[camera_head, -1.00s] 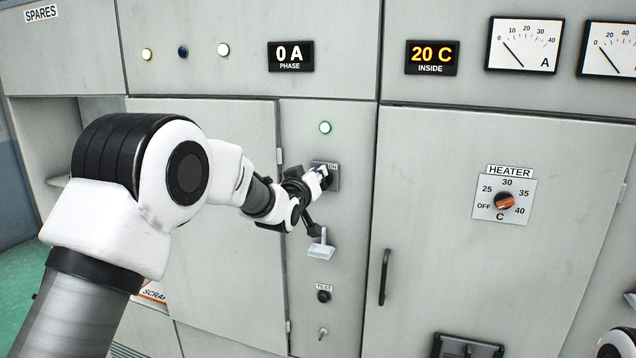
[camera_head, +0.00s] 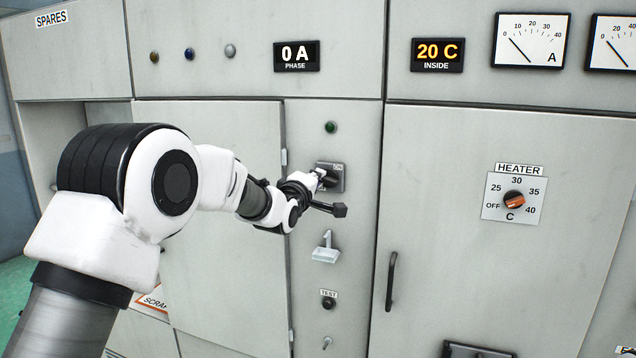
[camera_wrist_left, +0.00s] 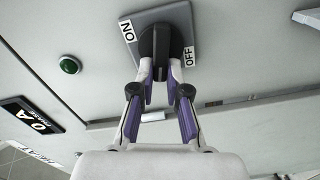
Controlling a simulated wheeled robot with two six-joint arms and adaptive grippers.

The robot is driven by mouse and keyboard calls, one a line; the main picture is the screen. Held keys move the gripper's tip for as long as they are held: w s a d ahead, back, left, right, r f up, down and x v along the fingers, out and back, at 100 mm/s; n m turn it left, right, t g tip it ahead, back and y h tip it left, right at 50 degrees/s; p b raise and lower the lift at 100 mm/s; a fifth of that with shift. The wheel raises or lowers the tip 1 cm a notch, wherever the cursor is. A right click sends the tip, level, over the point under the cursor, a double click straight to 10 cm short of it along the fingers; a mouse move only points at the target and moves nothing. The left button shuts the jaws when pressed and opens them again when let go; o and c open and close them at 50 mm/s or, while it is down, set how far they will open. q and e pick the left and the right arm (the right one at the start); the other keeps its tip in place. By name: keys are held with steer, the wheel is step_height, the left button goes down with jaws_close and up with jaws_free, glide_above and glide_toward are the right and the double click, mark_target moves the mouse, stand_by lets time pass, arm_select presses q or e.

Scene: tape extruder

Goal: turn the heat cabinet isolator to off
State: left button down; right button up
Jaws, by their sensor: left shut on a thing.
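The isolator is a grey plate (camera_head: 337,178) with a black handle, on the narrow middle panel. In the left wrist view the plate (camera_wrist_left: 183,22) has an ON label at its left and an OFF label at its lower right. My left gripper (camera_head: 321,178) is at the plate. In the left wrist view, its two fingers (camera_wrist_left: 160,78) are shut on the black handle (camera_wrist_left: 160,45) from both sides. The fingertips partly hide the handle, and I cannot tell exactly which label it points at. My right gripper is out of view.
The green lamp (camera_head: 330,127) above the isolator is dark. The HEATER dial (camera_head: 514,200) and a door handle (camera_head: 391,282) are to the right. The phase display (camera_head: 296,55) reads 0 A.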

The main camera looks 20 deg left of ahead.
arm_select(q)
steer(key=shift+a+f+n, duration=0.1)
steer(key=shift+f+n, duration=0.05)
steer(key=shift+n, duration=0.65)
steer(key=shift+f+n, duration=0.15)
steer(key=shift+n, duration=0.65)
steer(key=c, duration=1.2)
jaws_free()
steer(key=shift+s+a, duration=0.1)
steer(key=shift+o, duration=0.2)
steer(key=s, duration=1.2)
steer(key=shift+a, duration=0.25)
